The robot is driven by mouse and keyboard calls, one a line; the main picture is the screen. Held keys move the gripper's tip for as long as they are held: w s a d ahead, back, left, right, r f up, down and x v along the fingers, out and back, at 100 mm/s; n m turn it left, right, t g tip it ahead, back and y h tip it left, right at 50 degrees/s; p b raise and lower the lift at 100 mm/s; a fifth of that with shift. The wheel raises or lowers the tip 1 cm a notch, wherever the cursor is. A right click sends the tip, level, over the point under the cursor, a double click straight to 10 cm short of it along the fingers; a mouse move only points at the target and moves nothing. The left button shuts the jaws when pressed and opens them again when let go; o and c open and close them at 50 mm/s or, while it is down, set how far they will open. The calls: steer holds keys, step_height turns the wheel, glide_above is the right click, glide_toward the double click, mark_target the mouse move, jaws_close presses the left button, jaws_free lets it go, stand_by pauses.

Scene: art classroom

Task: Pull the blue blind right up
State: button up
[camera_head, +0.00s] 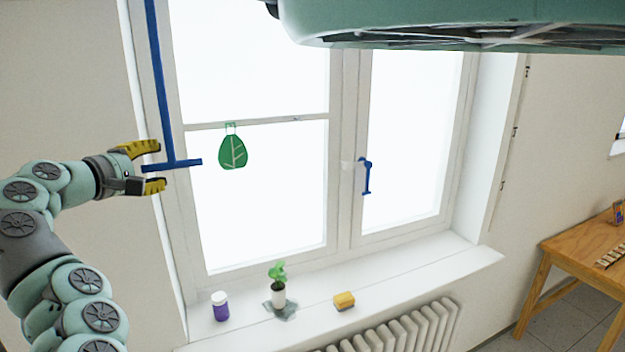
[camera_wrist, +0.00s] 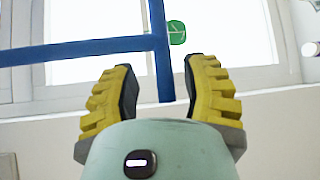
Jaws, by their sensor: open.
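A blue pull rod (camera_head: 160,80) hangs down the left side of the window and ends in a blue crossbar (camera_head: 187,163). No blue blind cloth shows in either view. My gripper (camera_head: 157,167) is open at the crossbar's left end, one yellow finger above it and one below. In the wrist view, my gripper (camera_wrist: 156,82) has the crossbar's near end (camera_wrist: 165,85) between its fingers, with a gap on both sides. The rod (camera_wrist: 75,50) runs off to the left there.
A green leaf ornament (camera_head: 232,152) hangs before the left pane. The right sash has a blue handle (camera_head: 366,175). A purple jar (camera_head: 220,308), a potted plant (camera_head: 278,290) and a yellow sponge (camera_head: 344,301) stand on the sill above a radiator (camera_head: 400,330). A wooden table (camera_head: 565,245) is at right.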

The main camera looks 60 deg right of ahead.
steer(key=v, duration=1.2)
stand_by(0.5)
